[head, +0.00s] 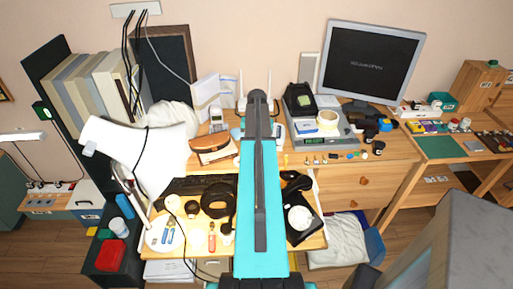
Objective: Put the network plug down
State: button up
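I cannot pick out a network plug in the head view; it is hidden or too small to tell. My teal and dark arm reaches up the middle of the picture, over the desk. My gripper cannot be seen, so its hold is not shown. A white device with upright antennas, perhaps a router (240,103), stands at the back of the desk, partly hidden behind my arm. A black device with a round white dial (299,217) sits on the desk right of my arm.
A white lamp (133,160) leans over the desk's left side. A dark keyboard (185,186) and small items crowd the desk. A monitor (370,63) stands at the back right. Cables hang from a wall power strip (135,8). A grey block (455,245) fills the lower right.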

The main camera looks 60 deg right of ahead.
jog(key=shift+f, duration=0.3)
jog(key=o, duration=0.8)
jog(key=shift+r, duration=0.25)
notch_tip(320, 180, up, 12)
jog(key=b, duration=0.3)
dwell(0.4)
dwell(0.7)
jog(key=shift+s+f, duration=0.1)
